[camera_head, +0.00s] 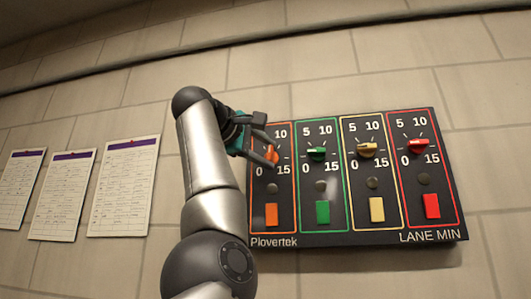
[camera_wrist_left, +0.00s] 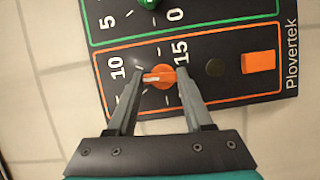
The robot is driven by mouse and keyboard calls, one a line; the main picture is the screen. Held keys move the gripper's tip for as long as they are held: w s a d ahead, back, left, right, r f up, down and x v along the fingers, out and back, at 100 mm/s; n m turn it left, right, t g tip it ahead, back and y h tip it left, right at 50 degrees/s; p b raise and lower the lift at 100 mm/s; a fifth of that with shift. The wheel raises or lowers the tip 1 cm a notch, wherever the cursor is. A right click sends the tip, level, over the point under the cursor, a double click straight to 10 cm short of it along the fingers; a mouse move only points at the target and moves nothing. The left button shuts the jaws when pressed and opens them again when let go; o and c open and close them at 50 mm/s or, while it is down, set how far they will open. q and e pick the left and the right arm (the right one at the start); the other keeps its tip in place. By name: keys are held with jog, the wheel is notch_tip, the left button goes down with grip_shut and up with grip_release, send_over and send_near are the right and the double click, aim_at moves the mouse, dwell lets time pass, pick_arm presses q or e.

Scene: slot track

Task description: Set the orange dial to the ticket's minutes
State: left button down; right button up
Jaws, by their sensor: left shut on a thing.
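The orange dial (camera_head: 271,155) is at the far left of the dark wall panel (camera_head: 350,238), partly covered by my gripper in the head view. In the left wrist view the dial (camera_wrist_left: 160,77) sits between my two fingers. Its white mark points roughly to the panel's top, between the 5 and 10 positions; the 5 is hidden. My left gripper (camera_head: 262,148) is shut on the orange dial; its fingers also show in the left wrist view (camera_wrist_left: 158,82). Papers with purple headers (camera_head: 124,187) hang left of the panel; their writing is too small to read. My right gripper is not in view.
Green (camera_head: 316,153), yellow (camera_head: 366,150) and red (camera_head: 416,146) dials sit to the right on the same panel, each above a coloured rectangle. An orange rectangle (camera_head: 271,214) is below the orange dial.

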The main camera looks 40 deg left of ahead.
pick_arm(q)
jog(key=m+g, duration=0.2)
jog(key=m, duration=0.1)
jog(key=shift+d+m+y, duration=0.1)
jog(key=shift+m+y, duration=0.2)
jog(key=shift+m, duration=0.1)
jog(key=shift+w, duration=0.1)
dwell(0.5)
jog(key=shift+c, duration=1.5)
grip_release()
jog(key=shift+r, duration=0.1)
jog(key=shift+s+d+r, duration=0.1)
jog(key=shift+s, duration=0.45)
jog(key=b+v, duration=0.2)
jog(key=v, duration=1.2)
jog(key=shift+s+d, duration=0.1)
